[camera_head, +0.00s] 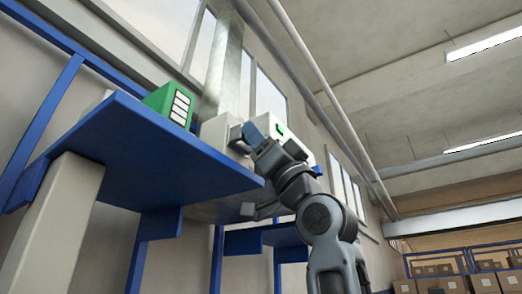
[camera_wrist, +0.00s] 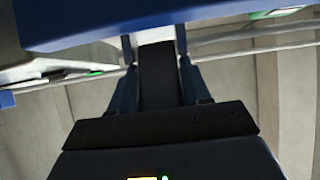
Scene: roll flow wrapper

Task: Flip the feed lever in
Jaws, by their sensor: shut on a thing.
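In the wrist view my gripper (camera_wrist: 155,62) has its two fingers on either side of a dark upright bar (camera_wrist: 157,75), which I take to be the feed lever. It is shut on this bar. The bar's far end meets or passes behind a wide blue part (camera_wrist: 150,22) across the top of the view. In the head view my gripper (camera_head: 254,138) is up against the pale wrapper machine (camera_head: 214,130), beyond the blue table's right edge. The lever cannot be made out there, as the wrist hides the contact.
The blue table (camera_head: 135,150) juts out left of my arm, with a green box (camera_head: 170,103) with white labels on it. Another blue surface (camera_head: 265,237) lies lower, behind the arm. Shelves with cartons (camera_head: 485,284) stand far right. The space right of my arm is open.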

